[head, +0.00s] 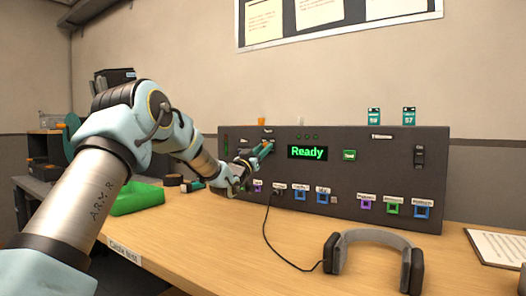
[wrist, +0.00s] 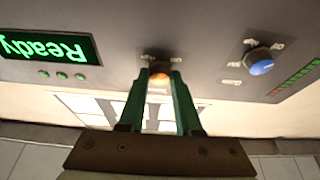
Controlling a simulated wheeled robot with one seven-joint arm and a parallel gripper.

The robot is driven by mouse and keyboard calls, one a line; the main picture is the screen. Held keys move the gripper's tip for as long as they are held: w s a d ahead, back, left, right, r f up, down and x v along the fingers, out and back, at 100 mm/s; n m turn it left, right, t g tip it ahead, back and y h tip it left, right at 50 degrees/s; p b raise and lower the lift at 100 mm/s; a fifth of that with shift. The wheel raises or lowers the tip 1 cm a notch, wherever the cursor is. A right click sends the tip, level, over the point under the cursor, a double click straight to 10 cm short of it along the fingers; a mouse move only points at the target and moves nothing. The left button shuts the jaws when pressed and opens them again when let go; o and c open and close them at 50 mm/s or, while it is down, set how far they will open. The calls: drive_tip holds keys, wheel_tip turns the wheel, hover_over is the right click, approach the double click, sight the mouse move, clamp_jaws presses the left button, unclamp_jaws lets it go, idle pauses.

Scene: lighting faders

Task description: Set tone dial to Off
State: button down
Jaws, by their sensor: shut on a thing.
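The dark control panel (head: 345,180) stands upright on the wooden table. My gripper (head: 264,150) reaches its upper left part, left of the green "Ready" display (head: 307,153). In the wrist view, which shows the panel upside down, the green fingers of my gripper (wrist: 160,84) are shut on an orange dial (wrist: 160,76) on the panel face. Small white labels sit around this dial, too small to read. A blue dial (wrist: 262,67) with several labels stands beside it, clear of the fingers. The fingers hide most of the orange dial, so its setting cannot be told.
A green button (head: 349,155) is right of the display. Headphones (head: 372,250) with a cable lie in front.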

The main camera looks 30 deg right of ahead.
drive_tip(key=c, duration=0.6)
unclamp_jaws()
drive_tip(key=b+v, duration=0.1)
drive_tip(key=v, duration=0.9)
drive_tip(key=shift+s+a, duration=0.2)
drive_tip(key=shift+a, duration=0.15)
drive_tip(key=shift+f, duration=0.15)
